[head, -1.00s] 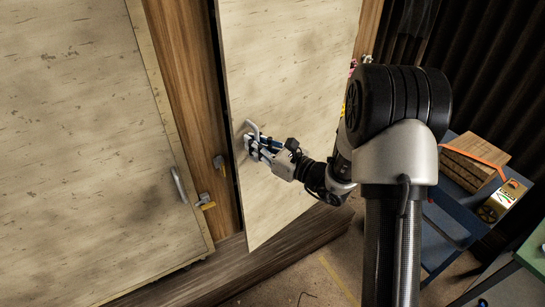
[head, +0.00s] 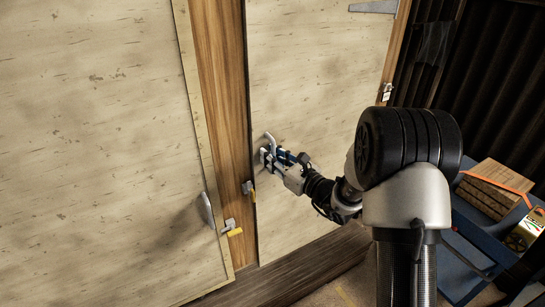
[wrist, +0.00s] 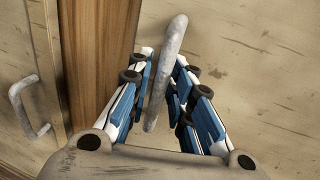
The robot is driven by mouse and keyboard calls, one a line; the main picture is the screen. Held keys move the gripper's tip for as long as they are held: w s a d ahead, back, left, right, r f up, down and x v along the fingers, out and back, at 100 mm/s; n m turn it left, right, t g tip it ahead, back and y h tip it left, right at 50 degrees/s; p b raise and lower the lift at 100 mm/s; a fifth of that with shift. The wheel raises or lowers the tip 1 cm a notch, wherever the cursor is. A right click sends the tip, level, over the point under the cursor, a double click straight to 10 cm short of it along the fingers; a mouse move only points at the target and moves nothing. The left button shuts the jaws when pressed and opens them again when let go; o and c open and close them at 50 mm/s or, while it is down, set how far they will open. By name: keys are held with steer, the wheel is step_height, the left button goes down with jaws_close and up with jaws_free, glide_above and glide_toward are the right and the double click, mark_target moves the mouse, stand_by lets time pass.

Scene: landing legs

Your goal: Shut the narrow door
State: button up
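The narrow door (head: 315,95), pale and speckled, stands in the wooden frame, with its left edge close to the frame post and only a thin dark line between them. Its grey bar handle (head: 270,140) is on the left side of the door. My gripper (head: 265,157) is at this handle. In the wrist view, the handle (wrist: 164,75) passes between the blue-padded fingers, which stand apart on either side with a narrow gap visible.
A wide pale door (head: 100,130) with its own handle (head: 207,210) is on the left. Yellow-tipped latches (head: 231,228) sit on the post (head: 222,90). A blue cart (head: 470,245) with wooden blocks (head: 495,185) is at the right.

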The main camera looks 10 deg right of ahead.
steer(key=shift+d, duration=0.1)
steer(key=v, duration=1.2)
steer(key=shift+r, duration=0.1)
